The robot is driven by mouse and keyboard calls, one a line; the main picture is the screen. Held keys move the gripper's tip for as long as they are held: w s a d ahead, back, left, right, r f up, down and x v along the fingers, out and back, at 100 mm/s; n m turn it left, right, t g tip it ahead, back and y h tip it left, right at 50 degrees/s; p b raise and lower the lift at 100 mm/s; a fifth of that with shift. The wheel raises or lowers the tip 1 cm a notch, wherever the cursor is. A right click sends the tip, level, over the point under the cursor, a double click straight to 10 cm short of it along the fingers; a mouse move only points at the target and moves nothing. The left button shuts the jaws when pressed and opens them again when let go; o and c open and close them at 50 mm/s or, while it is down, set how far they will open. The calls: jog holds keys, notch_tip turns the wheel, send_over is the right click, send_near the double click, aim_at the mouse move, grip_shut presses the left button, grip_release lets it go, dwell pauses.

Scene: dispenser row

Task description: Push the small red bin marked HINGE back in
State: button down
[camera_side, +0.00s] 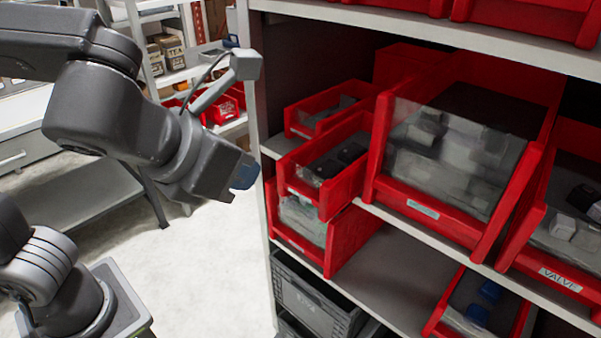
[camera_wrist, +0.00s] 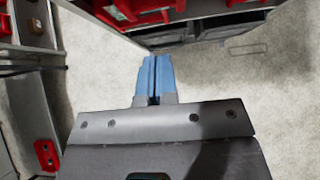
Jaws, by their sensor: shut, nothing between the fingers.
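No label in these views can be read as HINGE. In the side view a small red bin (camera_side: 341,193) with dark parts in it stands at the left of the middle shelf and sticks out past the shelf's front edge. Its front label is too small to read. My gripper (camera_side: 245,176) is to the left of this bin, apart from it, in free air. In the wrist view my gripper (camera_wrist: 153,78) has its blue fingers together with nothing between them. Red bins (camera_wrist: 130,12) show at the top of that view, beyond the fingertips, cut off by the edge.
Another small red bin (camera_side: 295,122) sits behind, and a lower red bin (camera_side: 344,246) sits below. A large bin with a clear front (camera_side: 375,150) stands close on the right, then a bin marked VALVE (camera_side: 528,258). A grey crate (camera_side: 310,300) is at the bottom.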

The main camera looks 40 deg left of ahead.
aim_at(311, 179)
jog(key=x, duration=0.4)
jog(key=w+r+x, duration=0.1)
jog(key=x, duration=0.7)
jog(key=shift+w+r, duration=0.25)
jog(key=shift+r, duration=0.1)
jog(key=shift+w, duration=0.35)
jog(key=w, duration=0.9)
jog(key=shift+w, duration=0.3)
